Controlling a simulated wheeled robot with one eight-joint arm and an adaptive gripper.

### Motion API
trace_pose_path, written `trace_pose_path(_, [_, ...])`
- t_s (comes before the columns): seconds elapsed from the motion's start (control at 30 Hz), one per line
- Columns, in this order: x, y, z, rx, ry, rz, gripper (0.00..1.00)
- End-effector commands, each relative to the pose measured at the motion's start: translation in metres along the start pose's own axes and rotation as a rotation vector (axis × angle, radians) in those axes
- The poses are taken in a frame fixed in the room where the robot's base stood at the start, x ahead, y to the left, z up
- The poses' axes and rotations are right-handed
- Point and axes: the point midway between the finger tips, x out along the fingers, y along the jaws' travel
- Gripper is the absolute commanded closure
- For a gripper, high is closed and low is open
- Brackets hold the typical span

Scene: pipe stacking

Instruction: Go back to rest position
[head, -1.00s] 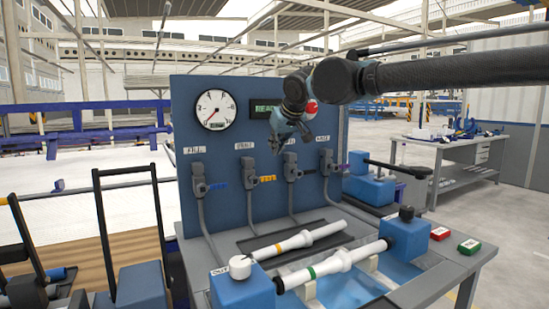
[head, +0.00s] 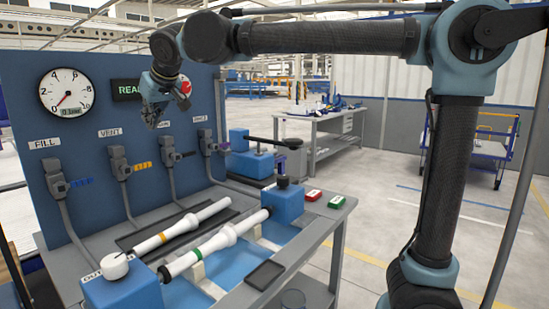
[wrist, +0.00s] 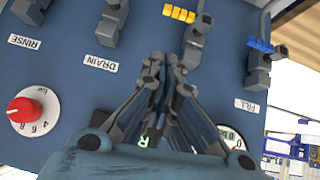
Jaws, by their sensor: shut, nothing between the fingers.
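My gripper (head: 153,112) is in front of the blue upright panel (head: 95,105), above the row of valves, with its fingers pointing down. In the wrist view my gripper (wrist: 167,62) shows its fingers drawn together, with nothing between them. My arm reaches in from the right at the height of the panel's top. The wrist view shows the panel face inverted, with the valves, their labels and a red knob (wrist: 22,109). The gripper hides part of the panel around the READY display (head: 127,90) and the vent label.
A pipe with a green band (head: 215,245) lies between two blue blocks on the bench. A pipe with a yellow band (head: 180,228) lies behind it. A red box (head: 312,195) and a green box (head: 337,202) sit at the right edge. A grey table (head: 325,130) stands behind.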

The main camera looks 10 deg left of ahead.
Motion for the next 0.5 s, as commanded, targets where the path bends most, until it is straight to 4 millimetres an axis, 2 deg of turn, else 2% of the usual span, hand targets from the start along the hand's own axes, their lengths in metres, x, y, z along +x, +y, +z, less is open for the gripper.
trace_pose_path(0.07, [0.0, 0.008, 0.003, 0.006, -0.004, 0.007, 1.0])
trace_pose_path(0.17, [0.001, 0.034, 0.013, 0.025, -0.02, 0.031, 1.0])
trace_pose_path(0.27, [0.001, 0.078, 0.034, 0.061, -0.048, 0.069, 1.0])
trace_pose_path(0.4, [-0.005, 0.146, 0.074, 0.122, -0.097, 0.13, 1.0])
trace_pose_path(0.5, [-0.011, 0.19, 0.106, 0.166, -0.133, 0.171, 1.0])
